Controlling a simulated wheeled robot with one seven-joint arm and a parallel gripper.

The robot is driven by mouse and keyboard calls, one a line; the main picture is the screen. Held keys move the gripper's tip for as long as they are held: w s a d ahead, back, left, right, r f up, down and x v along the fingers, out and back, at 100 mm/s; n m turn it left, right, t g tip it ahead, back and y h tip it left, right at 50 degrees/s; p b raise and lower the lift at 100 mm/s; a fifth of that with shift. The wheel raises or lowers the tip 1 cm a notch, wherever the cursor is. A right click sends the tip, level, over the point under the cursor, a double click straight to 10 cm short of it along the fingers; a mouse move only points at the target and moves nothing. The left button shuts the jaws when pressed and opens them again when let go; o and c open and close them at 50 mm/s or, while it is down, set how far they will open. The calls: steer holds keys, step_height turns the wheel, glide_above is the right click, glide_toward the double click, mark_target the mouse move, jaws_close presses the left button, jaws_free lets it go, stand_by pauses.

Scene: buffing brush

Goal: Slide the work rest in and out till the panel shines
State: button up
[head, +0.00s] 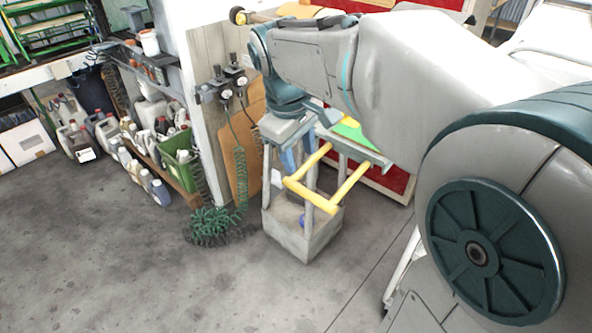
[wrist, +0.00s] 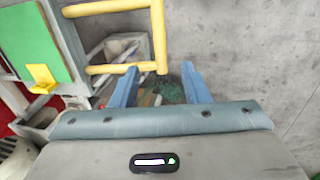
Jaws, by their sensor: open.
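The yellow U-shaped bar frame, which appears to be the work rest (head: 309,194), sticks out from a grey stand. It also shows in the wrist view (wrist: 157,30), at the top. A green panel (head: 350,133) lies at the stand's top behind the bars; in the wrist view the green panel (wrist: 35,42) is at upper left, with a small yellow piece on it. My gripper (head: 298,163) points down by the rest's left end. In the wrist view its blue fingers (wrist: 160,78) are apart, with the rest's near corner between them in the picture. Contact cannot be told.
The grey stand (head: 298,240) has a box base with a blue item inside. A coiled green hose (head: 212,222) lies left of it. Bottles and a green crate (head: 181,160) line the left wall. Open concrete floor (head: 130,270) is in front.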

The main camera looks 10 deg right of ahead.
mark_target(306, 191)
steer(key=f, duration=0.3)
steer(key=w+d+f, duration=0.1)
steer(key=f, duration=0.3)
steer(key=d+f, duration=0.1)
steer(key=f, duration=0.3)
steer(key=shift+w, duration=0.15)
jaws_close()
